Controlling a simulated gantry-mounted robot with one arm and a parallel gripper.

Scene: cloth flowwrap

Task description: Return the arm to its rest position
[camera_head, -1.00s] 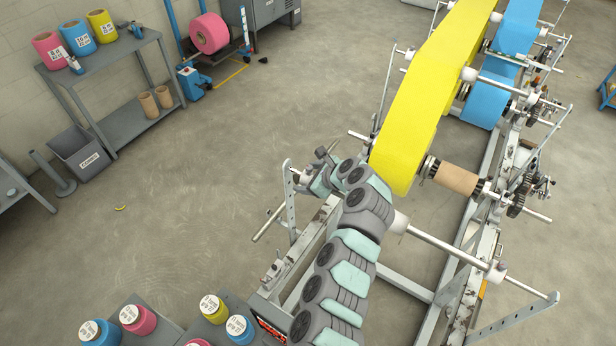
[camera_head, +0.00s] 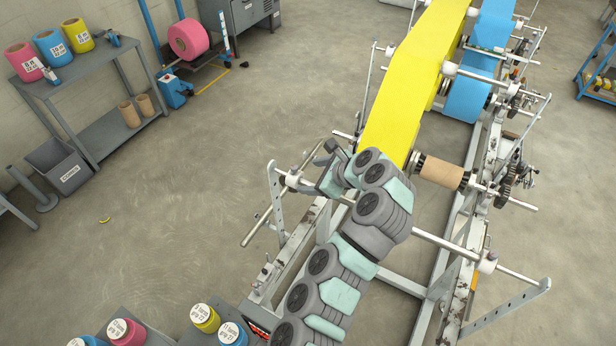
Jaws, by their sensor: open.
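My arm (camera_head: 345,272) reaches up from the bottom edge over the near end of the machine frame. My gripper (camera_head: 326,158) is at its far end, small and partly hidden by the wrist, left of the yellow web. It looks open, and I see nothing held in it. The yellow web (camera_head: 402,88) runs up and away over the rollers. A bare brown core (camera_head: 442,172) sits on a shaft right of the wrist. The arm hides part of the near shaft (camera_head: 440,243).
A blue web (camera_head: 480,70) runs at the back right. A grey shelf (camera_head: 85,70) with coloured rolls stands at upper left, a grey bin (camera_head: 62,165) beside it. More rolls (camera_head: 205,318) stand at the bottom left. The floor (camera_head: 190,190) left of the machine is mostly clear.

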